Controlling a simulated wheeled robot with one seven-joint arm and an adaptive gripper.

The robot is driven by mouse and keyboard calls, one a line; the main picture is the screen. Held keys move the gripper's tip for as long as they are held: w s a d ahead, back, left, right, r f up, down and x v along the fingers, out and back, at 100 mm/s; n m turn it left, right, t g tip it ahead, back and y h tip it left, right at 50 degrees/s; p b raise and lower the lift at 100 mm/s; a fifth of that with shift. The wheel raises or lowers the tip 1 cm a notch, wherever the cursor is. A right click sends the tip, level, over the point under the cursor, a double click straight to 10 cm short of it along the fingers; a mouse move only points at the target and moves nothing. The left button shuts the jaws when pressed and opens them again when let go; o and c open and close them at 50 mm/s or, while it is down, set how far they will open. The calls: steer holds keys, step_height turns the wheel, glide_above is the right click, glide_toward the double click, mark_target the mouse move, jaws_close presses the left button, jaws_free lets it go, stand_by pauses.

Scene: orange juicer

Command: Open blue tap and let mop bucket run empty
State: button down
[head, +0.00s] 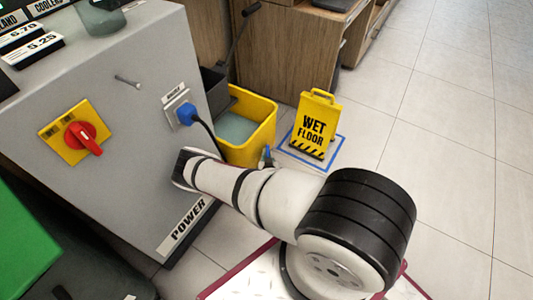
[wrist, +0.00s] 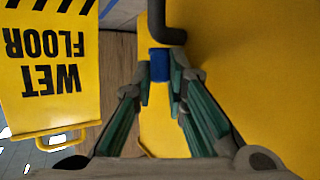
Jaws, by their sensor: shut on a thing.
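The yellow mop bucket (head: 265,121) stands on the floor beside the grey cabinet, with grey-green water inside. In the wrist view the bucket's yellow wall (wrist: 270,60) fills the right side. The blue tap (wrist: 159,62) sits at the end of a dark bent pipe (wrist: 167,28). My gripper (wrist: 160,80) has its green-padded fingers shut on the blue tap. In the head view a small blue part (head: 267,157) shows by the bucket's lower corner, and my arm hides most of the gripper. I cannot tell whether water is flowing.
A yellow wet floor sign (head: 315,125) stands inside a blue-outlined square right of the bucket; it shows upside down in the wrist view (wrist: 48,60). The grey cabinet (head: 130,140) carries a red switch (head: 84,138) and a blue plug (head: 187,114). Tiled floor at right is clear.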

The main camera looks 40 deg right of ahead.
steer(key=shift+s+d+n+t+y+b, duration=0.1)
steer(key=shift+d+n+t+y+b, duration=0.3)
steer(key=shift+n+y, duration=1.55)
steer(key=shift+s+d+n+t+y+b, duration=0.1)
steer(key=shift+d+n+t+y+b, duration=0.25)
steer(key=shift+n+y, duration=1.65)
steer(key=shift+d+n+t+y+b, duration=0.25)
steer(key=shift+d+n+y+b, duration=0.3)
steer(key=shift+n+y, duration=1.4)
steer(key=shift+y, duration=0.5)
steer(key=shift+w+r, duration=0.1)
steer(key=c, duration=1.9)
jaws_free()
steer(key=v, duration=1.2)
steer(key=shift+d, duration=0.1)
